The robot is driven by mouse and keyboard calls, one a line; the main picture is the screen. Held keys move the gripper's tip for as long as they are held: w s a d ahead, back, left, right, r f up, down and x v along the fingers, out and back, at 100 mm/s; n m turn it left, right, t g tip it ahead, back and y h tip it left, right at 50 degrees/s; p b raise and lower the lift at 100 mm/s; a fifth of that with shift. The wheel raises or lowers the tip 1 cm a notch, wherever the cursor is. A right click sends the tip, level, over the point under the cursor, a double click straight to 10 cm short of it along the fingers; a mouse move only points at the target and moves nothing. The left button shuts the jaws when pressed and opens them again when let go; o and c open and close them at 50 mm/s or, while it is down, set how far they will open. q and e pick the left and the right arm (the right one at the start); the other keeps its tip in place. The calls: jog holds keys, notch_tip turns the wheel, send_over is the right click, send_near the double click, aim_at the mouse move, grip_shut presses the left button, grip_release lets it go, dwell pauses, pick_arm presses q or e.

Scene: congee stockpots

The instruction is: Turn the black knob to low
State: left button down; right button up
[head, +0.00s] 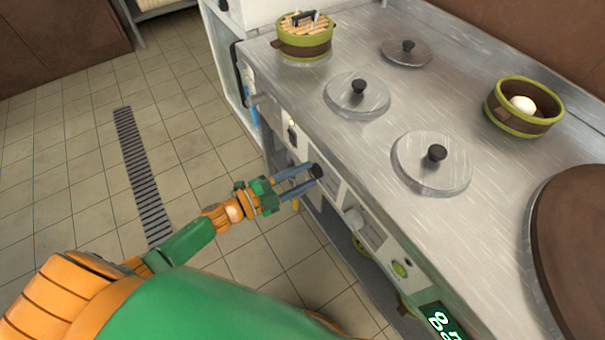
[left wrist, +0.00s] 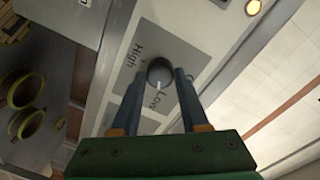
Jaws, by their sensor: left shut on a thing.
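The black knob (head: 317,171) is on the front panel of the steel stove. In the left wrist view the knob (left wrist: 160,72) sits between the printed words "High" (left wrist: 136,55) and "Low" (left wrist: 154,99). A short white mark on its face points toward "Low". My left gripper (head: 310,176) reaches the panel from the left, and its two blue fingers are shut on the knob, one on each side. The left gripper (left wrist: 160,76) partly covers the knob's edges. My right gripper is not in view.
Lidded round pots (head: 433,163) are set in the steel stove top (head: 350,145). The tiled floor at left is clear.

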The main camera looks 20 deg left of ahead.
pick_arm(q)
jog(key=shift+n, duration=0.6)
jog(key=shift+c, duration=2.1)
grip_release()
jog(key=v, duration=0.7)
jog(key=shift+p, duration=0.3)
